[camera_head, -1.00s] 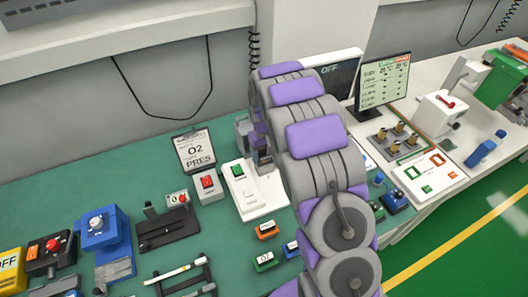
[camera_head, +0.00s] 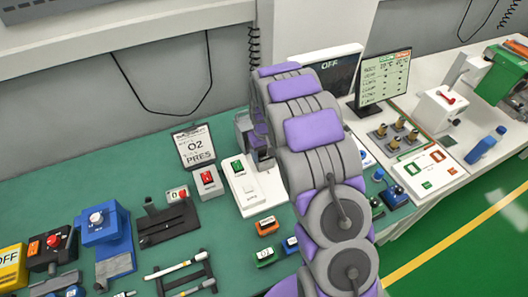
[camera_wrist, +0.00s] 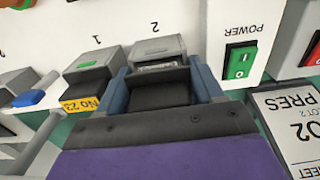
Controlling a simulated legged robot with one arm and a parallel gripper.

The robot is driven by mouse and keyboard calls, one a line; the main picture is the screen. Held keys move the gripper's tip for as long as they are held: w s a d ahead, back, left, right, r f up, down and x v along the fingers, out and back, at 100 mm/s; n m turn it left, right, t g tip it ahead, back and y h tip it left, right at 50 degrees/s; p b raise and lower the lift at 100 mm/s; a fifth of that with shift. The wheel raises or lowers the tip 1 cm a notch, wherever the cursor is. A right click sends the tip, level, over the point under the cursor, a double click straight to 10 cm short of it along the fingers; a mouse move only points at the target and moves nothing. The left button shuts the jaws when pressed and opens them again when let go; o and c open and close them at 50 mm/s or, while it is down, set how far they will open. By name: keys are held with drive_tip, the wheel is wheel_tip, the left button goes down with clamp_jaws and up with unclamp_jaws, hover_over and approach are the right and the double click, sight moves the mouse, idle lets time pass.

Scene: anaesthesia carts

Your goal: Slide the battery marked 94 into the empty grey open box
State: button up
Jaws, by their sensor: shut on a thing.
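In the wrist view my gripper (camera_wrist: 161,82) has its two blue-grey fingers on either side of a dark block, the battery (camera_wrist: 160,97), and is shut on it. A pale label shows at the battery's far top edge; no 94 can be read. In the head view my arm hides most of this spot.
Left of it in the wrist view, a grey box (camera_wrist: 92,60) under a "1" holds a dark block labelled No 23 (camera_wrist: 81,104). A green power switch (camera_wrist: 240,61) is to the right, and the O2 PRES sign (camera_wrist: 292,115) stands close on the right.

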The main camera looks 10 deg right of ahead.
drive_tip(key=shift+f, duration=0.75)
drive_tip(key=o, duration=1)
